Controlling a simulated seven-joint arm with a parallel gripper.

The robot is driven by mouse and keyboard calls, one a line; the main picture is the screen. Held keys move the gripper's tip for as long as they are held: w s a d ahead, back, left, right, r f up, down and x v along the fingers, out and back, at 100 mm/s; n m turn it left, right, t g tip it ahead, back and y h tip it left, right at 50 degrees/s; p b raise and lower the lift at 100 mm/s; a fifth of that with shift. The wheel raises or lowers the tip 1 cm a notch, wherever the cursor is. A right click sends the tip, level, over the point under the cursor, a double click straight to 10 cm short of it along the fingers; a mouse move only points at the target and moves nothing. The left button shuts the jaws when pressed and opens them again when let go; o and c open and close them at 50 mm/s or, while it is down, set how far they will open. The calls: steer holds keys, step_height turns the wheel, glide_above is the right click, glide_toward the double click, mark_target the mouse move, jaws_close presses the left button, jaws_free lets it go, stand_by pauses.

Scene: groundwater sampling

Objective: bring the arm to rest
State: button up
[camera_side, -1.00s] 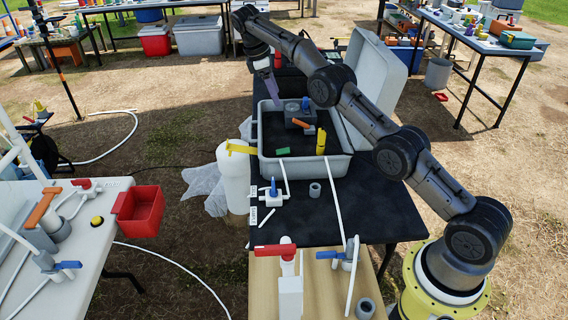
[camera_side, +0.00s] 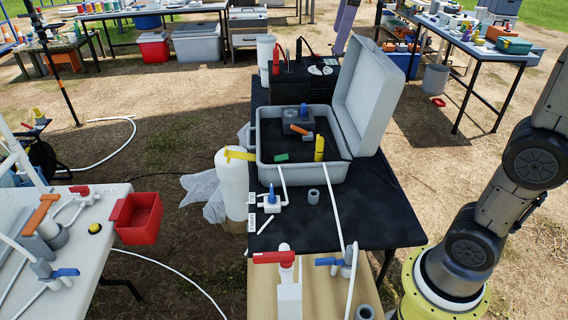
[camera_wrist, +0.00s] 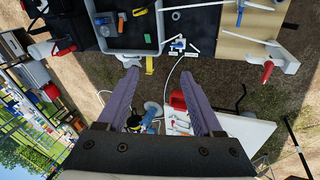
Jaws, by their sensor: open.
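My gripper (camera_wrist: 160,73) shows in the wrist view with its two purple fingers spread apart and nothing between them. In the side view only a purple finger (camera_side: 346,16) hangs into the picture at the top edge, behind the open case. The rest of the gripper is cut off there. My arm rises at the right of the side view and leaves through the right edge. The grey open case (camera_side: 262,157) stands on the black table (camera_side: 390,205), and the gripper is apart from it.
Valves with red (camera_side: 273,257) and blue handles are in front. A red bin (camera_side: 138,216) hangs on the left table.

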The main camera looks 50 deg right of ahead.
steer(key=s+a+f+m+t+y, duration=0.1)
steer(key=s+f, duration=0.2)
steer(key=s, duration=0.3)
steer(key=s+a+f+m, duration=0.1)
steer(key=s+a+f, duration=0.15)
steer(key=s, duration=0.35)
steer(key=s+f+m, duration=0.2)
steer(key=f, duration=0.4)
steer(key=s+a+f+m+t+y, duration=0.1)
steer(key=s+f+m, duration=0.2)
steer(key=f, duration=0.4)
steer(key=shift+s+a, duration=0.25)
steer(key=shift+a, duration=0.05)
